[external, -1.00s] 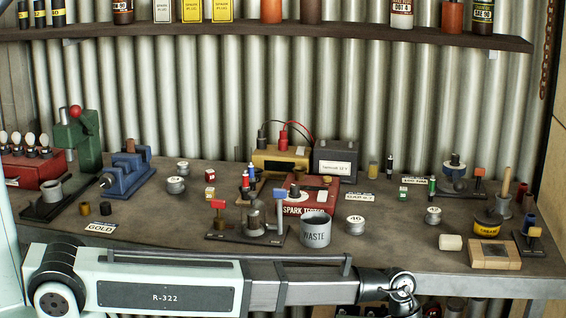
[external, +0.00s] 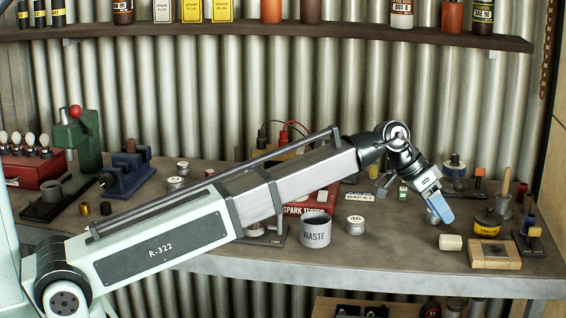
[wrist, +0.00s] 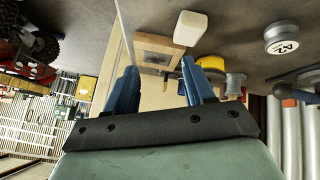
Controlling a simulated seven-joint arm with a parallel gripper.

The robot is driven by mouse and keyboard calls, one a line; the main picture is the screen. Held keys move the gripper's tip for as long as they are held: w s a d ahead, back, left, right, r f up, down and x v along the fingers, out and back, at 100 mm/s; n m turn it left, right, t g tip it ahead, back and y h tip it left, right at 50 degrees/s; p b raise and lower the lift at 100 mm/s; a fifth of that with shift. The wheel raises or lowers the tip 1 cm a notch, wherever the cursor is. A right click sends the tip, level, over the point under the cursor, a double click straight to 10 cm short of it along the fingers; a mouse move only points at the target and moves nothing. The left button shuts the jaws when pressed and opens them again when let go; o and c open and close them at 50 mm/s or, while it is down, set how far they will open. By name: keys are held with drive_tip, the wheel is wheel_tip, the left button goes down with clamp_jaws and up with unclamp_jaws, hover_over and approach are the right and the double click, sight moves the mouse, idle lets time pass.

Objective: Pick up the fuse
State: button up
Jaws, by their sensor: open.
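I cannot tell for certain which thing is the fuse. A small olive-yellow cylinder (external: 373,171) stands upright at the back of the bench, left of my gripper. Other small upright cylinders at the back are hidden behind my arm. My gripper (external: 440,217) has blue fingers that point down over the right part of the bench, in front of a small tin.
A cream block (external: 450,242), a wooden box (external: 495,256) and a yellow grease tin (external: 487,226) are near my gripper. The waste cup (external: 316,232) and the 46 tin (external: 355,225) stand to the left. The 42 tin (wrist: 281,37) shows in the wrist view. Bare bench lies around the cream block.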

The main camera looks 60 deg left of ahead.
drive_tip(key=s+a+y, duration=0.1)
drive_tip(key=s+a, duration=0.2)
drive_tip(key=a, duration=0.8)
drive_tip(key=s+a+r+m+g+y, duration=0.1)
drive_tip(key=s+a, duration=0.2)
drive_tip(key=a, duration=0.8)
drive_tip(key=s+a+r+m+y, duration=0.1)
drive_tip(key=s+a+y, duration=0.1)
drive_tip(key=a, duration=0.9)
drive_tip(key=shift+s+a+r+g, duration=0.1)
drive_tip(key=shift+s+a+g, duration=0.25)
drive_tip(key=shift+s, duration=0.4)
drive_tip(key=s+a+r+m+g+y, duration=0.2)
drive_tip(key=s+a+g, duration=0.1)
drive_tip(key=s+a, duration=1.75)
drive_tip(key=f, duration=0.6)
drive_tip(key=shift+w+a+f, duration=0.15)
drive_tip(key=shift+a+f, duration=0.2)
drive_tip(key=shift+f, duration=0.05)
drive_tip(key=shift+w+f, duration=0.15)
drive_tip(key=shift+f, duration=0.85)
drive_tip(key=shift+w+f, duration=0.2)
drive_tip(key=shift+f, duration=0.75)
drive_tip(key=shift+w+f, duration=0.15)
drive_tip(key=shift+f, duration=0.85)
clamp_jaws()
